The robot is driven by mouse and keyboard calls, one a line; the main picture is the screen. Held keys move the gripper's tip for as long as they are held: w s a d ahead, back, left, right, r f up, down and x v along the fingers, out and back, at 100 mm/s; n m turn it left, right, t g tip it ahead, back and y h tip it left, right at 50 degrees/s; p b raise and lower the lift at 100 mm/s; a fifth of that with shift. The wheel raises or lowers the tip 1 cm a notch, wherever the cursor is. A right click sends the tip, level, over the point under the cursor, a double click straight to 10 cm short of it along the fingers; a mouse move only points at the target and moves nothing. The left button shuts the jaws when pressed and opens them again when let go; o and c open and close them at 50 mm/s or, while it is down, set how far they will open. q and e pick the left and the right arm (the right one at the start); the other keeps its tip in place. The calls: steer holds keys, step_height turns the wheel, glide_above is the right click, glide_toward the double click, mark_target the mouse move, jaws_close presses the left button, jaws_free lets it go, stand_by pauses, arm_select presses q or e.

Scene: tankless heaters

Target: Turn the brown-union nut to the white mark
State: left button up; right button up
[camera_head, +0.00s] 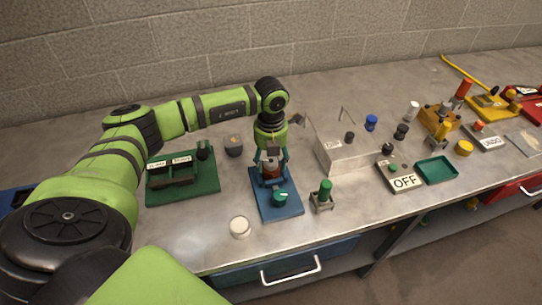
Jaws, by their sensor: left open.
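A blue base plate (283,212) lies on the grey bench near the middle. A reddish-brown union nut (270,172) stands upright on it, partly hidden by my left gripper. My left gripper (270,167) points down over the nut, with its teal fingers open on either side of it. I cannot tell whether the fingers touch the nut. A teal round knob (280,198) sits on the front part of the same plate. The white mark is too small or hidden to make out. My right gripper is not in view.
A green board with dark fittings (182,189) lies left of the plate. A white disc (240,227) is in front.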

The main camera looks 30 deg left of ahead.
arm_select(q)
steer(key=c, duration=1.2)
steer(key=shift+o, duration=0.2)
steer(key=shift+f, duration=0.1)
steer(key=m+b, duration=0.3)
steer(key=shift+f, duration=0.15)
steer(key=m+b, duration=0.7)
steer(key=m, duration=0.1)
steer(key=shift+m+b, duration=0.3)
steer(key=shift+m, duration=0.1)
steer(key=shift+m+b, duration=1.15)
steer(key=shift+m, duration=0.85)
steer(key=shift+r, duration=0.2)
